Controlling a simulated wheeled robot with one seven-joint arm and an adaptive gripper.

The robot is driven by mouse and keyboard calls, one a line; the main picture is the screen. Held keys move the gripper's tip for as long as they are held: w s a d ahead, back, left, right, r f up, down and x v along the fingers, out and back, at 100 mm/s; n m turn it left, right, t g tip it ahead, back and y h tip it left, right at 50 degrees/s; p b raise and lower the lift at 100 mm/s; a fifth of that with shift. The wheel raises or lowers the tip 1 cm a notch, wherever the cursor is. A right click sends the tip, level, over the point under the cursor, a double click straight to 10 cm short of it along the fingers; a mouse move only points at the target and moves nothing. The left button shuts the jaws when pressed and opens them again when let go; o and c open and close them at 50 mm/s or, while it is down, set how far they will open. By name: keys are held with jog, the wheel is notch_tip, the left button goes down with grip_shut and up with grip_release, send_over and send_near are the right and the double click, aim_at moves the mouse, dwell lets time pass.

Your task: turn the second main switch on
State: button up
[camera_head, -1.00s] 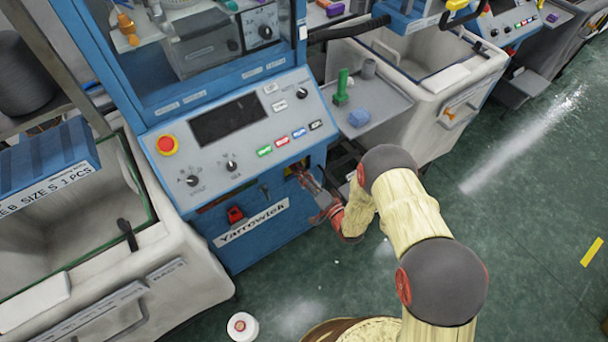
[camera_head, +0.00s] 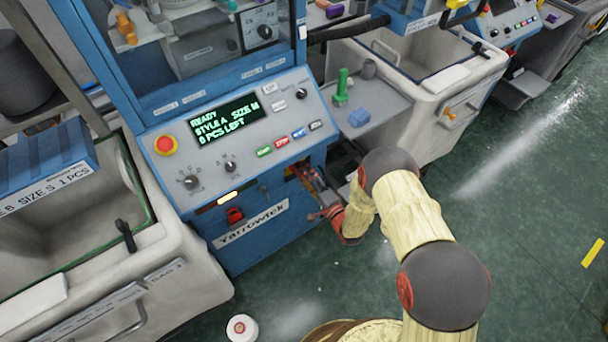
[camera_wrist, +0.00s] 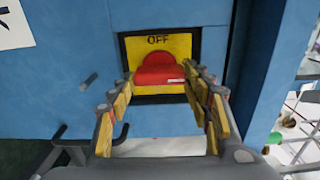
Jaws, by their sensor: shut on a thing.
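The main switch between my fingers is a red knob (camera_wrist: 158,68) on a yellow plate (camera_wrist: 186,45) set in the machine's blue front. The plate reads OFF above the knob, and a small pale mark shows on the knob's right part. My gripper (camera_wrist: 160,80) is shut on the knob, one finger at each side; the fingers hide its lower edges. In the head view my gripper (camera_head: 304,175) is at the right end of the Yarrowtek machine's lower front (camera_head: 270,240). The display (camera_head: 226,122) is lit: READY, STYLE A, SIZE M, 0 PCS LEFT.
Another red switch (camera_head: 235,215) is left on the same front, below a lit lamp (camera_head: 228,197). A red stop button (camera_head: 166,145) and colored buttons are above. A grey side shelf (camera_head: 385,105) and white bin (camera_head: 440,105) stand right. Open floor lies right of my arm.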

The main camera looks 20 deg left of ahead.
jog(key=shift+d, duration=0.1)
jog(key=o, duration=1.2)
jog(key=shift+c, duration=0.2)
jog(key=v, duration=1.1)
jog(key=shift+s+d, duration=0.3)
